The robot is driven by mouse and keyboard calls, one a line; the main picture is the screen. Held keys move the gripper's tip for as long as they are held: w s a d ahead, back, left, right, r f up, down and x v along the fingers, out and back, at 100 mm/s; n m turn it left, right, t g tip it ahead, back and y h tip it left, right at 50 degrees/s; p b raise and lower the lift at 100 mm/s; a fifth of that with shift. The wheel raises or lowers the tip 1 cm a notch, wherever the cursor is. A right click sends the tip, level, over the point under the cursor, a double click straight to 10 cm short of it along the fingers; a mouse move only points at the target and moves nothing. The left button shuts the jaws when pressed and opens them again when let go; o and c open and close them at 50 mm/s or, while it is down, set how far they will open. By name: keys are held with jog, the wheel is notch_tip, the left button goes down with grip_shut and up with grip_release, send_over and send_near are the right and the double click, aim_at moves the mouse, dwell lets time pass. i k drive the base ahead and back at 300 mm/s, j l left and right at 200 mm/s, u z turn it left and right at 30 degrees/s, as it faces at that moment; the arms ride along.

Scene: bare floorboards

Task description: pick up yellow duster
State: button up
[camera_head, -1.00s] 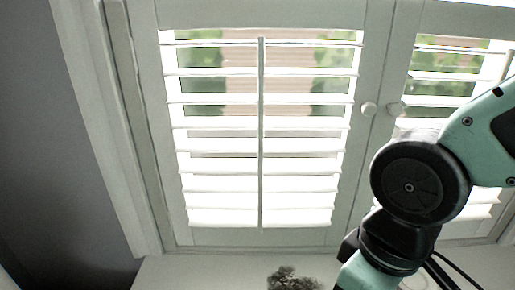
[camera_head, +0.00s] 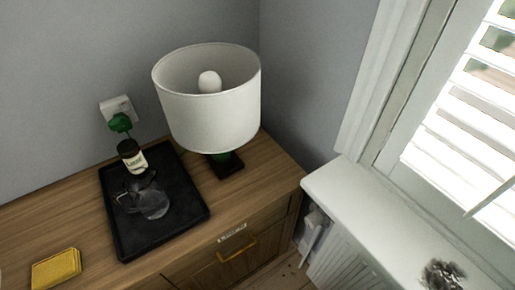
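A yellow rectangular block-like thing (camera_head: 56,269), which looks like the yellow duster, lies flat on the wooden cabinet top at the lower left of the head view. It is close to the cabinet's front edge. My gripper is not in view, and no part of my arm shows now.
A white sill (camera_head: 362,207) with a dark tufted thing (camera_head: 442,274) is under the shuttered window (camera_head: 470,115).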

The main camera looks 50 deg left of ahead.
aim_at(48, 273)
jog(key=u, duration=3.35)
